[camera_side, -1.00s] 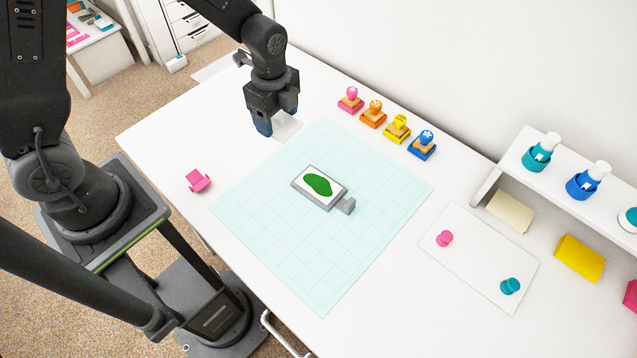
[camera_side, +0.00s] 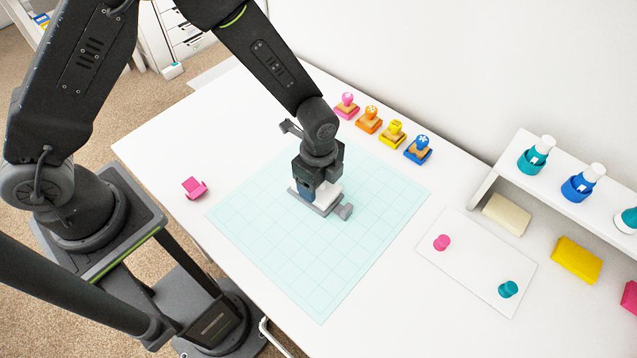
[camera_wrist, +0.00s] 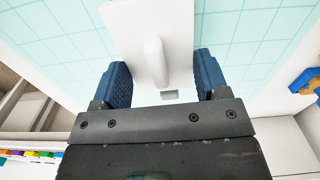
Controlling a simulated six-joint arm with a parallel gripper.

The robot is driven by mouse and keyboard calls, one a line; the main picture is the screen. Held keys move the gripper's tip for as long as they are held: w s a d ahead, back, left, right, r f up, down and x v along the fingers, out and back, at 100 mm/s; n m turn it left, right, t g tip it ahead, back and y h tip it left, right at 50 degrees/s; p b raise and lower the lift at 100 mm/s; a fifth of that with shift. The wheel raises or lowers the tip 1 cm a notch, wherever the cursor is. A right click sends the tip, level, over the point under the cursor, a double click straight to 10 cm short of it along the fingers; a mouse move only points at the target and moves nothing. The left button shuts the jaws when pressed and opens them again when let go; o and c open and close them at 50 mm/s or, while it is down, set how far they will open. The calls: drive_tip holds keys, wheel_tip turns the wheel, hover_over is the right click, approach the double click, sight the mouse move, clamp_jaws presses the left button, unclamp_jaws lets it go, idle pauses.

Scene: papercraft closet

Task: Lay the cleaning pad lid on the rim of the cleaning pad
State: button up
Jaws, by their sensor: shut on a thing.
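The white cleaning pad lid (camera_side: 326,194) is in my gripper (camera_side: 316,184), over the middle of the mat. In the wrist view the lid (camera_wrist: 178,28), with its raised white grip (camera_wrist: 155,62), sits between the two blue fingers of my gripper (camera_wrist: 160,78). The grey cleaning pad (camera_side: 318,208) lies directly under the lid, its small grey end block (camera_side: 343,212) sticking out to the right. The lid and my gripper hide most of the pad, including its green patch. I cannot tell whether the lid touches the rim or hovers just above it.
The pale cutting mat (camera_side: 290,255) is otherwise clear. Several stamps, including a blue one (camera_side: 418,150), stand along the back. A small pink object (camera_side: 195,188) is at the left. A white board (camera_side: 475,262) and a bottle shelf (camera_side: 550,165) are at the right.

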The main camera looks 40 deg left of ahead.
drive_tip(key=shift+f, duration=0.9)
drive_tip(key=shift+f, duration=0.15)
drive_tip(key=o, duration=0.9)
drive_tip(key=s+a+r+n+t, duration=0.1)
drive_tip(key=a+r+n, duration=0.15)
drive_tip(key=r, duration=0.55)
drive_tip(key=s+a+r+n+t, duration=0.1)
drive_tip(key=s+a+r+n, duration=0.15)
drive_tip(key=r, duration=0.65)
drive_tip(key=s+a+r+n, duration=0.1)
drive_tip(key=a+r+n, duration=0.15)
drive_tip(key=r, duration=0.55)
drive_tip(key=shift+s+a+r+n+t, duration=0.6)
drive_tip(key=shift+s+a+r+n, duration=0.6)
drive_tip(key=shift+s+n, duration=0.55)
drive_tip(key=shift+s+a+r+n+t, duration=0.6)
drive_tip(key=shift+s+a+r+n, duration=0.55)
drive_tip(key=shift+s+n, duration=0.65)
drive_tip(key=shift+s+a+r+n+t, duration=0.6)
drive_tip(key=shift+s+a+r+n, duration=0.65)
drive_tip(key=shift+s, duration=0.8)
